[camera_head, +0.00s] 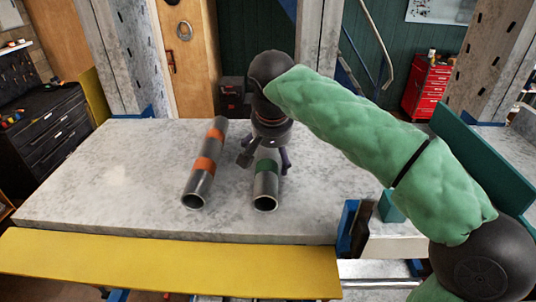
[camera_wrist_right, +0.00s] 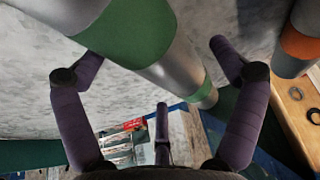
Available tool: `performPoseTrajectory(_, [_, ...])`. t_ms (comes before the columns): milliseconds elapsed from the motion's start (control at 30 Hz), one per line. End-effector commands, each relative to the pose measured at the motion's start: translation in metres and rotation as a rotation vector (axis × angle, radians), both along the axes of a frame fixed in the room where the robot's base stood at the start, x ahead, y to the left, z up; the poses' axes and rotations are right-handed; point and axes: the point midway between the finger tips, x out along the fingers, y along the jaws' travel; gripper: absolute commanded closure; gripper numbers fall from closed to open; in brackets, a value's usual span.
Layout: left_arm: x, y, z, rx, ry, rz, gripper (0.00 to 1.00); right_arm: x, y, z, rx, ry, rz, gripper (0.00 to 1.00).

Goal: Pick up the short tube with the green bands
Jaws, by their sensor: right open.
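The short tube with green bands (camera_head: 265,188) lies on the grey table, a grey pipe with its open end toward me. My right gripper (camera_head: 265,161) is open over the tube's far part, with fingers to either side. In the right wrist view the tube (camera_wrist_right: 178,74) runs between the spread fingers, with two green bands visible. The gripper is not closed on it; whether a finger touches it I cannot tell. My left gripper is not in view.
A longer tube with orange bands (camera_head: 207,160) lies just left of the short tube, and also shows in the right wrist view (camera_wrist_right: 297,42). The grey table (camera_head: 95,180) is clear on the left. A yellow beam (camera_head: 170,264) runs along its front edge.

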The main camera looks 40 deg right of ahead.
Motion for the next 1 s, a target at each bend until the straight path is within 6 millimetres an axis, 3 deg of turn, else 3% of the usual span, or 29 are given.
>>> performPoseTrajectory(233, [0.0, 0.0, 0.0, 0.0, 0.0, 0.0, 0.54, 0.001, 0.0, -0.002, 0.001, -0.001, 0.0, 0.06])
performPoseTrajectory(267, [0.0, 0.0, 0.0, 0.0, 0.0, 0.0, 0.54, 0.001, 0.0, -0.002, 0.001, -0.001, 0.0, 0.11])
performPoseTrajectory(500, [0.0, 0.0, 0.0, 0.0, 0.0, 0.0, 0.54, 0.001, 0.0, -0.002, 0.0, 0.0, 0.0, 0.77])
performPoseTrajectory(1000, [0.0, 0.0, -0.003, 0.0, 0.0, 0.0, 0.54, 0.001, 0.0, 0.008, 0.001, -0.002, 0.001, 0.78])
